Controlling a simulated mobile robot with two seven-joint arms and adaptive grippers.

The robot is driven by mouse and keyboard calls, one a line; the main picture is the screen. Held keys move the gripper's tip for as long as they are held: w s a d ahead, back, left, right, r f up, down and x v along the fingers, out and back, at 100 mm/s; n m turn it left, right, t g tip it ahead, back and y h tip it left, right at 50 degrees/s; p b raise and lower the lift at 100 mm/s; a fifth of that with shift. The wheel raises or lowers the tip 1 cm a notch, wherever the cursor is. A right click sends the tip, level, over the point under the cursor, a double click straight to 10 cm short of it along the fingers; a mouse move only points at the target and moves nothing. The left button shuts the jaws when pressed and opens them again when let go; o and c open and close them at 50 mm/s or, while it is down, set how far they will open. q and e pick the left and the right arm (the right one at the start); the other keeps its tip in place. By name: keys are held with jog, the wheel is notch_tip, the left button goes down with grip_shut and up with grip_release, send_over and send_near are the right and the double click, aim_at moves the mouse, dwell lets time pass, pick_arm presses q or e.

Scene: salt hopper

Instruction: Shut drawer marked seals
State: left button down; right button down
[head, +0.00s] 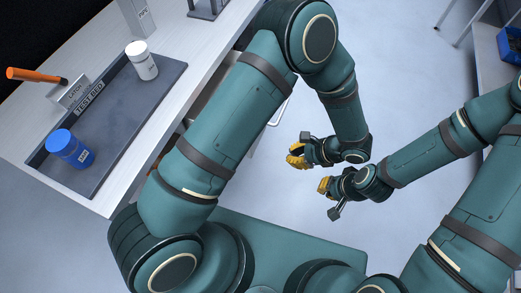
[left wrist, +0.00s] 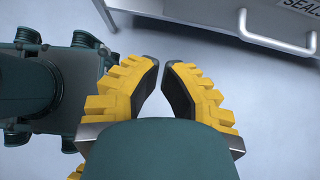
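The drawer marked seals shows in the left wrist view at the top right, with a pale front (left wrist: 212,12), a bar handle (left wrist: 275,40) and a label (left wrist: 303,5) cut off by the frame. In the head view my left arm hides most of that area; a pale edge beside the arm may be the drawer. My left gripper (head: 293,157) has yellow fingers with dark pads. In the left wrist view (left wrist: 162,68) they stand apart with nothing between them, short of the handle. My right gripper (head: 325,190) is close beside it, its fingers too small to read.
A bench at the left carries a dark tray (head: 120,115) labelled test bed, a blue jar (head: 70,148), a white jar (head: 141,61), a latch sign (head: 73,92) and an orange-handled tool (head: 35,76). Open floor (head: 400,50) lies beyond the grippers. A blue bin (head: 510,45) is at far right.

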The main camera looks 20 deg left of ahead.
pick_arm(q)
jog(key=w+a+f, duration=0.1)
jog(key=a+f, duration=0.2)
jog(key=a, duration=0.2)
jog(key=a+f+b, duration=0.1)
jog(key=a+f, duration=0.2)
jog(key=a, duration=0.3)
jog(key=shift+w+t+y, duration=0.3)
jog(key=shift+w, duration=0.1)
pick_arm(e)
jog(key=shift+w+f, duration=0.1)
jog(key=shift+f, duration=0.7)
pick_arm(q)
jog(key=shift+w+a, duration=0.1)
jog(key=shift+a, duration=0.05)
pick_arm(e)
jog(key=shift+a, duration=0.1)
